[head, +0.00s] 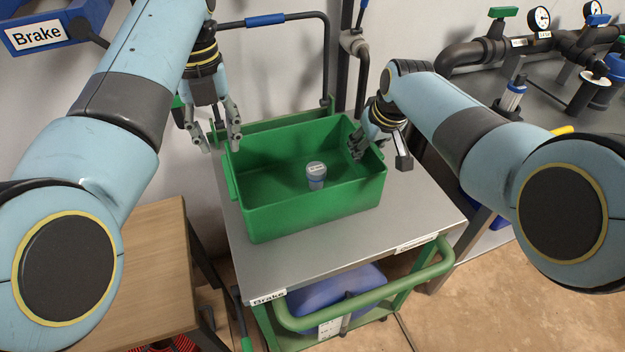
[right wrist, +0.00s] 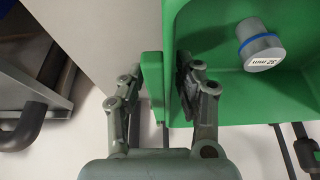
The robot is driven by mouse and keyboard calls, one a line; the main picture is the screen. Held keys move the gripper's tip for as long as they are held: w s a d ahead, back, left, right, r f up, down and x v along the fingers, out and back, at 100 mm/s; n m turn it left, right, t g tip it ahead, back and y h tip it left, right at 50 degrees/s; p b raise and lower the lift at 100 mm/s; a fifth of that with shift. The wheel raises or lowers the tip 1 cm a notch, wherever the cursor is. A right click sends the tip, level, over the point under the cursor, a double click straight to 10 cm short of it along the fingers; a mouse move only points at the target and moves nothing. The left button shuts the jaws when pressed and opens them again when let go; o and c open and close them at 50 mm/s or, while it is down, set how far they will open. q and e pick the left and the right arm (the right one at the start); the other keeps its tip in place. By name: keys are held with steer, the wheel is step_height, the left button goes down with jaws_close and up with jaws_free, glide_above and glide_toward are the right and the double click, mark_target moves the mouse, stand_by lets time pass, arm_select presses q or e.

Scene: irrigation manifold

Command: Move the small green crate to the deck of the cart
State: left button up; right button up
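The green crate (head: 290,217) stands upright on the grey metal deck (head: 405,205) of the cart. A grey-and-blue cup-shaped part (head: 316,175) is inside it and also shows in the right wrist view (right wrist: 260,48). My left gripper (head: 217,142) is open at the crate's back left corner; whether it touches the crate I cannot tell. My right gripper (head: 381,153) is open astride the crate's right wall, one finger inside and one outside. In the right wrist view, a green side grip (right wrist: 152,85) and the wall lie between its fingers; contact is unclear.
The cart has a green push handle (head: 380,290) in front and a blue container (head: 335,300) below. A wooden table (head: 150,265) stands at left. A pipe manifold with gauges (head: 540,18) is at back right. The deck is bare in front of the crate.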

steer(key=v, duration=1.1)
steer(key=shift+s+r, duration=0.2)
steer(key=shift+r, duration=0.05)
steer(key=shift+f, duration=0.1)
